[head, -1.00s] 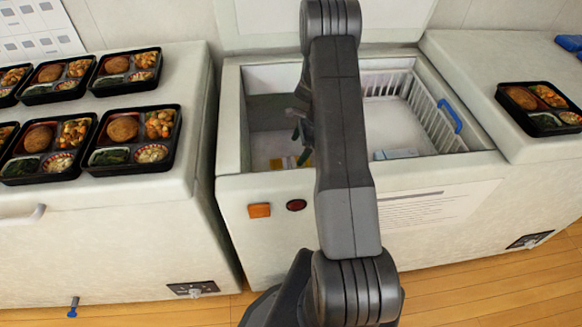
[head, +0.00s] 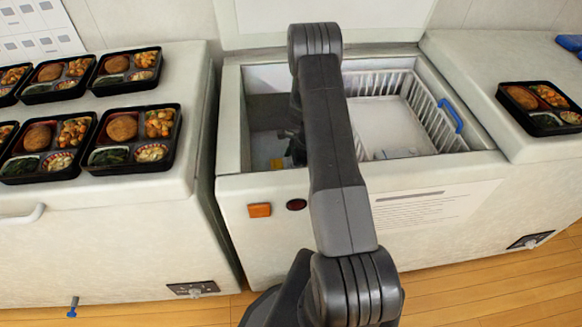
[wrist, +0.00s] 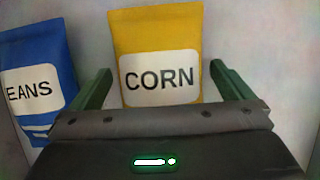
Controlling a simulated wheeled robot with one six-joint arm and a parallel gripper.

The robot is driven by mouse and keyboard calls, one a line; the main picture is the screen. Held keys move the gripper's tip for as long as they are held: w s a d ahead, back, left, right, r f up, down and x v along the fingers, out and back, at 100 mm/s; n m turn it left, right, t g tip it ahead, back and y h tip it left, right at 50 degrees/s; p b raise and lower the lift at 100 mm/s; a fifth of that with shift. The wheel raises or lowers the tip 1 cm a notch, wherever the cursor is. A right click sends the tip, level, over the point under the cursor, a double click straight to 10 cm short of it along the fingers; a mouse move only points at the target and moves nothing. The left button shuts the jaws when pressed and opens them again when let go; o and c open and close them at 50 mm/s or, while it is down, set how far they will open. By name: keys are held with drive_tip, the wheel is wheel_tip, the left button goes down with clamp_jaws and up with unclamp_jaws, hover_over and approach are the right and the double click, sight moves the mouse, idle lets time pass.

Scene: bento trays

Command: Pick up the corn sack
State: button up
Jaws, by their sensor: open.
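The corn sack (wrist: 155,40) is yellow with a white label reading CORN. It stands upright in the wrist view, just beyond and between the fingers of my gripper (wrist: 158,88). The two green fingers are spread wide, with nothing held between them. In the head view a small yellow patch (head: 276,163) shows inside the open freezer, left of my arm; it is too small to identify. My gripper is inside the freezer there, mostly hidden behind my arm.
A blue sack (wrist: 38,75) with a label ending in EANS stands left of the corn sack, close to the left finger. The open freezer (head: 232,130) has walls around my arm and a white wire basket (head: 432,112) at right. Bento trays (head: 133,138) sit on the left freezer.

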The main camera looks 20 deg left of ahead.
drive_tip(key=shift+f+b, duration=0.3)
drive_tip(key=shift+b, duration=0.1)
idle(0.5)
drive_tip(key=c, duration=1.3)
